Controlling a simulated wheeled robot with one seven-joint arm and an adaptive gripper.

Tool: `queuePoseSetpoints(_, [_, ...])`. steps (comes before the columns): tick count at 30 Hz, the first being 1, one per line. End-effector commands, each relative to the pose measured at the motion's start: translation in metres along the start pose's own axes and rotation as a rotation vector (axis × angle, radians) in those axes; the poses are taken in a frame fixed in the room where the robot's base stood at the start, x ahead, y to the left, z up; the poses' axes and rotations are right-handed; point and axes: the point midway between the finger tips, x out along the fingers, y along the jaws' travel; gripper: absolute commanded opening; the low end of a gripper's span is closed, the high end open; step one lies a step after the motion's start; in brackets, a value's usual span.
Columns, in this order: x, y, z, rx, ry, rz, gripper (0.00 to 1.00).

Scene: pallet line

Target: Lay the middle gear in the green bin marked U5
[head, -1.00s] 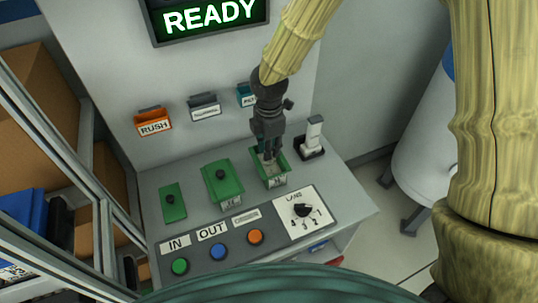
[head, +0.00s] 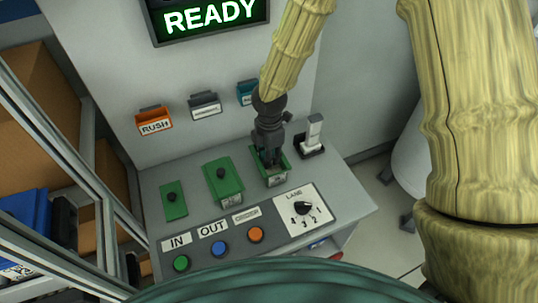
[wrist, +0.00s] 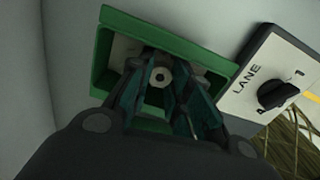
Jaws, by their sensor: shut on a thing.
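The open green bin (head: 284,166) stands on the grey console at the right end of the green containers. Its front label is too small to read. My gripper (head: 271,163) points down into this bin, its fingertips inside the rim. In the wrist view the bin (wrist: 102,58) surrounds the fingertips (wrist: 160,95). A small pale grey piece with a round hole (wrist: 160,77), which looks like the gear, sits between the fingers, which are closed on it. Other pale grey shapes show behind the fingers in the bin. Whether the held piece touches the bin floor cannot be told.
Left of the bin are a lidded green bin (head: 223,182) and a flat green lid (head: 173,200) with a black knob. A lane dial (head: 302,208) and buttons are in front. A grey-white upright device (head: 313,135) stands close right. Wall holders (head: 153,120) hang behind.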

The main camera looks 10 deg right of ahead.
Motion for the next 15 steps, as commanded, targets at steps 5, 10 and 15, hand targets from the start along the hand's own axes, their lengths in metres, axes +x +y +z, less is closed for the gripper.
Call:
queuePoseSetpoints(5, [0.0005,0.0001,0.0,0.0,0.0,0.0,0.41])
queuePoseSetpoints(10, [0.0003,-0.0001,0.0002,0.0,0.0,0.0,0.41])
queuePoseSetpoints(15, [-0.0027,0.0,0.0002,0.001,0.0,0.001,0.41])
